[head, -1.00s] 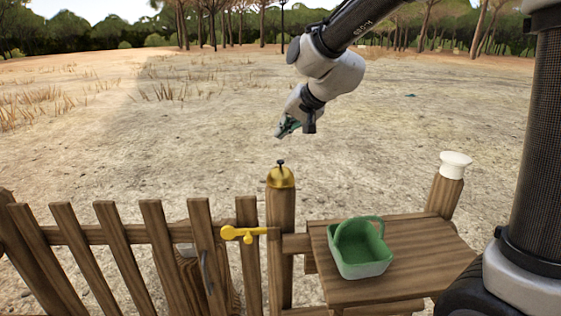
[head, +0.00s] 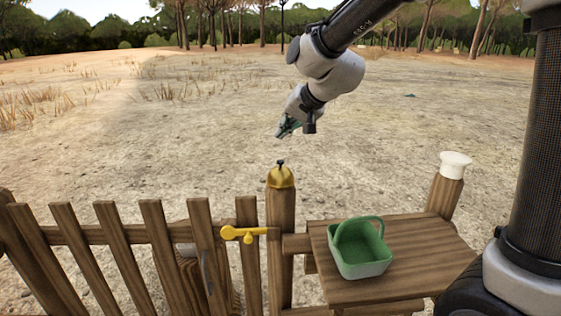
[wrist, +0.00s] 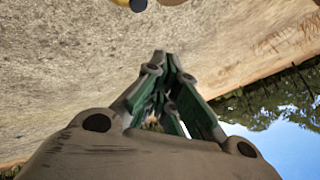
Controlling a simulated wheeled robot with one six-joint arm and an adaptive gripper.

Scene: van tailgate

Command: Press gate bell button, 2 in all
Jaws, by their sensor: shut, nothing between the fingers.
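The gate bell is a brass dome (head: 281,178) with a small dark button (head: 280,162) on top. It stands on a wooden gate post (head: 280,245). My gripper (head: 280,134) is shut and empty, pointing down and to the left, in the air above the bell and apart from it. In the wrist view my gripper (wrist: 160,60) has its green fingers together. At the top edge of the wrist view a bit of the brass bell (wrist: 170,2) and a dark knob (wrist: 138,5) show, mostly cut off.
A yellow latch (head: 245,234) sits on the picket gate (head: 160,240) left of the post. A green basket (head: 362,265) stands on the wooden table (head: 425,250) at right. A white-capped post (head: 455,165) rises behind the table. The air around the bell is clear.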

